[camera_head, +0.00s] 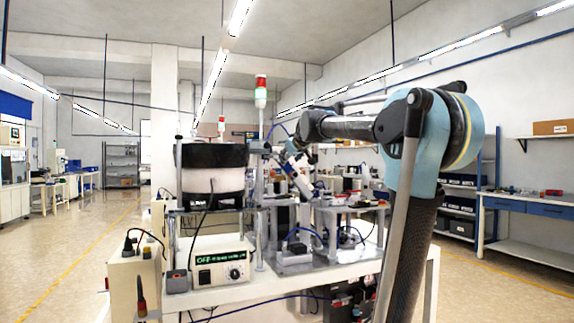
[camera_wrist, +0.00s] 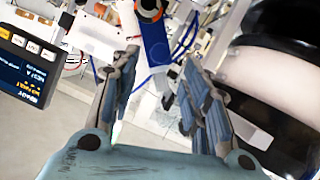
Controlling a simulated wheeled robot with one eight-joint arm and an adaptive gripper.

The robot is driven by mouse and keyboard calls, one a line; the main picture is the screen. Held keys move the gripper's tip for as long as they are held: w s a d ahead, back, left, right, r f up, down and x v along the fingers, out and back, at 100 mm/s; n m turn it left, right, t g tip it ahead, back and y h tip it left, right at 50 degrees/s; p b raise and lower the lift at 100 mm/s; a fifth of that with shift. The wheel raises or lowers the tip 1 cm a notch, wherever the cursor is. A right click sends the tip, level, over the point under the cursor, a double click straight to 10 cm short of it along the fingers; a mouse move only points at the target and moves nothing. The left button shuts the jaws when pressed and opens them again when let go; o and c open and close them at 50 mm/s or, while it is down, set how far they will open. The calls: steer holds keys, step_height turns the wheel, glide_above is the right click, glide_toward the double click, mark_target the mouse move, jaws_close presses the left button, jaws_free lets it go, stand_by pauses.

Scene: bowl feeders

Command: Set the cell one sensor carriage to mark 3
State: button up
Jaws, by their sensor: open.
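My gripper (camera_wrist: 161,62) is open in the wrist view, its two fingers apart with nothing clearly held between them. A blue upright part (camera_wrist: 154,38) shows beyond the fingertips, below a dark round part with an orange ring (camera_wrist: 150,8). I cannot tell whether this is the sensor carriage, and no mark numbers can be read. In the head view my arm reaches left over the cell one bench (camera_head: 270,284), and its end is small and partly hidden among the fixtures beside the bowl feeder (camera_head: 213,182). The feeder also shows at right in the wrist view (camera_wrist: 268,82).
A white controller (camera_head: 220,262) reading OFF stands at the bench front. A signal tower (camera_head: 261,92) rises behind. A dark display panel (camera_wrist: 25,68) is at left in the wrist view. Cables and posts crowd the fixtures. The floor at left (camera_head: 75,240) is clear.

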steer(key=v, duration=0.6)
steer(key=shift+s, duration=0.1)
stand_by(0.3)
steer(key=s+d+f+m+g+h, duration=0.1)
steer(key=s+d+f+m+g, duration=0.1)
steer(key=s+f, duration=1.1)
steer(key=s+d+f+m+g+h, duration=0.1)
steer(key=s+d+f+g, duration=0.4)
steer(key=s+f, duration=0.9)
steer(key=s+d+f+m+g+h, duration=0.1)
steer(key=s+d+f+g, duration=0.3)
steer(key=s+f, duration=1)
step_height(320, 180, down, 12)
steer(key=shift+s+d+r+m, duration=0.2)
steer(key=shift+d+m, duration=0.7)
steer(key=shift+d, duration=0.1)
steer(key=shift+w+f, duration=0.2)
steer(key=shift+w, duration=0.25)
